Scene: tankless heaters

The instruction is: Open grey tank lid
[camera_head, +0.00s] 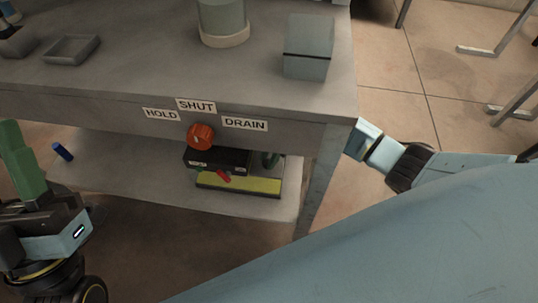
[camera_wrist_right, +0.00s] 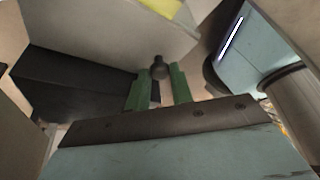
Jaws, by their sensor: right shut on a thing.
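A blue-grey box (camera_head: 308,48) with a dark seam stands at the table's right end; it may be the grey tank, with its upper part, seemingly the lid, closed. My right gripper (camera_head: 368,140) is beyond the table's front right corner, well below and right of the box, its fingertips hidden. In the right wrist view, the green fingers of my right gripper (camera_wrist_right: 161,78) are shut on a small dark knob (camera_wrist_right: 158,67). What the knob belongs to is unclear. My left gripper (camera_head: 20,150), with green fingers, is at the left, in front of the table; its opening is unclear.
The grey table (camera_head: 130,70) carries a pale cylinder (camera_head: 222,22) and a shallow tray (camera_head: 72,49). SHUT, HOLD and DRAIN labels surround an orange knob (camera_head: 201,135). A table leg (camera_head: 322,180) stands near my right arm.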

